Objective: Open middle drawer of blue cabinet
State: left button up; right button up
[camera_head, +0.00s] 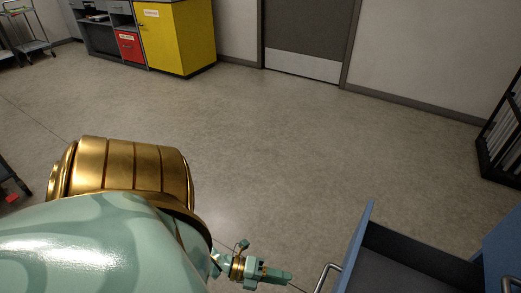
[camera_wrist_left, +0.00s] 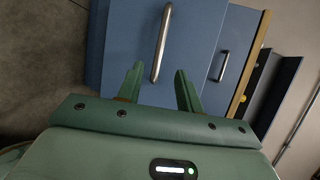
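The blue cabinet (camera_head: 502,250) stands at the lower right of the head view. One of its drawers (camera_head: 355,245) is pulled out, showing a dark, empty-looking inside; I cannot tell which level it is. A metal bar handle (camera_head: 325,278) sits on its front. In the left wrist view a blue drawer front (camera_wrist_left: 125,45) fills the middle, with its handle (camera_wrist_left: 162,42) reaching down between my fingers. My left gripper (camera_wrist_left: 158,88) is open, its fingers apart on either side of the handle's near end. It also shows in the head view (camera_head: 280,276). My right gripper is out of view.
A second blue front with a handle (camera_wrist_left: 223,65) lies beside the first in the left wrist view. A yellow cabinet (camera_head: 180,38), a red drawer (camera_head: 129,46) and a door (camera_head: 307,35) are at the back. A black rack (camera_head: 503,140) stands right. The middle floor is clear.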

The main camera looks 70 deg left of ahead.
pick_arm(q)
jog(key=v, duration=0.4)
jog(key=shift+s+a, duration=0.2)
jog(key=shift+s, duration=0.05)
dwell(0.3)
